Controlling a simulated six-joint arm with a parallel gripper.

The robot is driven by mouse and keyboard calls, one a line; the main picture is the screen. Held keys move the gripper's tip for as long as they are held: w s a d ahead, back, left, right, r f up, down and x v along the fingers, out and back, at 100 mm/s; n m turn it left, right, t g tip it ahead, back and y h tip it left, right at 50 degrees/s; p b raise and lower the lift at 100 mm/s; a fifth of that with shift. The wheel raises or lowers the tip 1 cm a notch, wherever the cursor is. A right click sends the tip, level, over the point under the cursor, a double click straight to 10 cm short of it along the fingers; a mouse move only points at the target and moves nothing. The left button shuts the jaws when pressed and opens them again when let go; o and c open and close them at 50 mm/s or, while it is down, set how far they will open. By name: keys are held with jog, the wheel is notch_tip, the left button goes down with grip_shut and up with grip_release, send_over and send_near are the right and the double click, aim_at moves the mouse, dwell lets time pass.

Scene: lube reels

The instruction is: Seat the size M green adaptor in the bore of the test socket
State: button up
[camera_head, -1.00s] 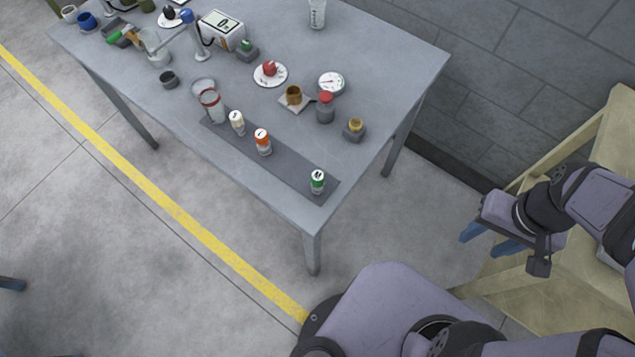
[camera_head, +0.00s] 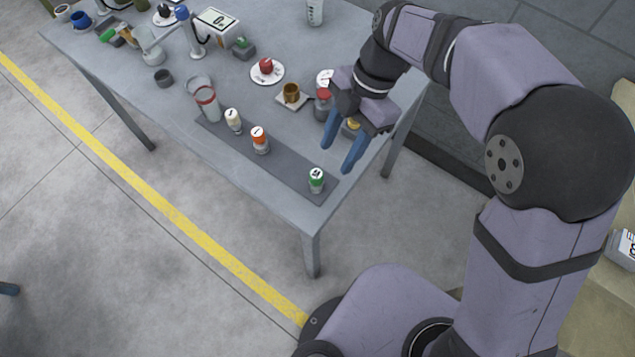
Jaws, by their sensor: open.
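The green adaptor (camera_head: 316,180) is a small upright cylinder with a green band and a dark mark on its pale top. It stands at the near right end of a dark mat on the bench. My gripper (camera_head: 341,153) is open and empty, its blue fingers pointing down, above and to the right of the adaptor in the picture and apart from it. I cannot tell for sure which item is the test socket. A brown, hollow cup-like piece on a square plate (camera_head: 291,93) stands farther back. My gripper partly hides a yellow-topped grey piece (camera_head: 352,125).
An orange-banded cylinder (camera_head: 260,140), a white one (camera_head: 233,121) and a tall red-ringed beaker (camera_head: 203,97) line the dark mat (camera_head: 288,169). A red piece on a white dish (camera_head: 267,70) and a red-capped jar (camera_head: 323,101) stand behind. The table's front right corner is clear.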

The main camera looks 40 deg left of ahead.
aim_at(317, 174)
jog(key=shift+s+a+f+n+g+p, duration=0.1)
jog(key=shift+s+a+f+n+p, duration=0.3)
jog(key=shift+s+f, duration=0.55)
jog(key=shift+s+a+f+n+g+p, duration=0.1)
jog(key=shift+s+a+f+n+p, duration=0.3)
jog(key=shift+f, duration=0.85)
jog(key=shift+s+a+f+n+g+p, duration=0.15)
jog(key=shift+s+a+f+p, duration=0.25)
jog(key=shift+s+f, duration=0.6)
jog(key=shift+w, duration=0.1)
grip_shut()
